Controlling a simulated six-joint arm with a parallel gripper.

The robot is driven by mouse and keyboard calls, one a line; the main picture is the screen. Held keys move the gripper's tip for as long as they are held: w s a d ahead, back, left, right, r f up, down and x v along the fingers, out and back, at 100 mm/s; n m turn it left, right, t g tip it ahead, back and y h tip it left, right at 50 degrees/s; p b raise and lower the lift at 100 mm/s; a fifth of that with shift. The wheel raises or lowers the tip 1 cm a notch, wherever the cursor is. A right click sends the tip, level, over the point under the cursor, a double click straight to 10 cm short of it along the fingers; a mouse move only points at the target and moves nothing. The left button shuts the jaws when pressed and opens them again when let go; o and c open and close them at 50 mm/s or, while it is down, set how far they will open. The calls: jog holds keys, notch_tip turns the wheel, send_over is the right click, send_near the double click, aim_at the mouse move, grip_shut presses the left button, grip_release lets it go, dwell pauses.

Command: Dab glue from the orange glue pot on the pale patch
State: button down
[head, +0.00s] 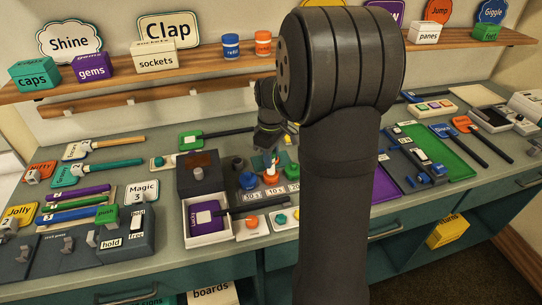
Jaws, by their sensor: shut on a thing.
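The orange glue pot (271,178) stands in a row between a blue pot (248,181) and a green pot (291,170). My gripper (268,150) points down just above and behind this row. It is shut on a thin upright thing, likely a brush, whose pale and orange part (271,166) shows over the orange pot. I cannot tell whether its tip is inside the pot. The fingertips are small and dark here. I cannot make out the pale patch for sure; my arm covers much of the middle of the counter.
Labels with times lie in front of the pots. A dark box (201,175) and a white tray (207,220) with a purple card stand to the left. Small cards with an orange dot (252,224) and a teal dot (281,218) lie in front. A shelf (180,74) runs behind.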

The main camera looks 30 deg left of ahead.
jog(key=shift+f, duration=0.6)
dwell(1.4)
jog(key=shift+r, duration=0.1)
jog(key=shift+r, duration=3.45)
